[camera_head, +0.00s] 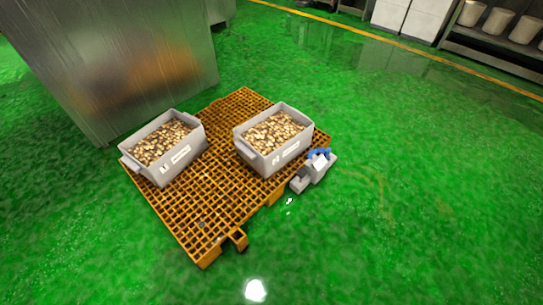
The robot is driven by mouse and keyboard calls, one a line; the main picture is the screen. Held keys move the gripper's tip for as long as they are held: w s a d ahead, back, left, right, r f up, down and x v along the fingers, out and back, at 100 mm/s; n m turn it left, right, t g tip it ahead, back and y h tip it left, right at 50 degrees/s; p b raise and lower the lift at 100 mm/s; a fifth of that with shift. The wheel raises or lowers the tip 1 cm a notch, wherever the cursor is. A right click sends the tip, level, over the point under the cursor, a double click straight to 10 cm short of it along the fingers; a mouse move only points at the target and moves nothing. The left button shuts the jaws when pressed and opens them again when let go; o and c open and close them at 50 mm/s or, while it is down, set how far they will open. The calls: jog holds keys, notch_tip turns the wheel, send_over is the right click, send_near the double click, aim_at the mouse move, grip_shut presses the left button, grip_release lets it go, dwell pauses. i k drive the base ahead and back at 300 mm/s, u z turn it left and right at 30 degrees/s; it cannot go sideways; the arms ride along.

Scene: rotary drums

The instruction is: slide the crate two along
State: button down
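Two grey crates full of brown-and-cream pieces stand upright on an orange grid pallet (205,226). The left crate (166,172) stands near the pallet's left edge, beside a metal cabinet. The right crate (263,155) stands near the pallet's right side. Each has a dark mark and a white label on its near side, but the marks are too small to read, so I cannot tell which is two. A strip of bare pallet separates the crates.
The large metal cabinet (125,60) stands at the back left. Green floor (420,200) is open to the right. Shelving with white tubs (498,20) is at the back right.

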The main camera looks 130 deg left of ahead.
aim_at(267, 141)
jog(key=z, duration=3.1)
jog(key=k, duration=2.85)
jog(key=z, duration=1.1)
jog(key=i, duration=0.95)
jog(key=z, duration=0.05)
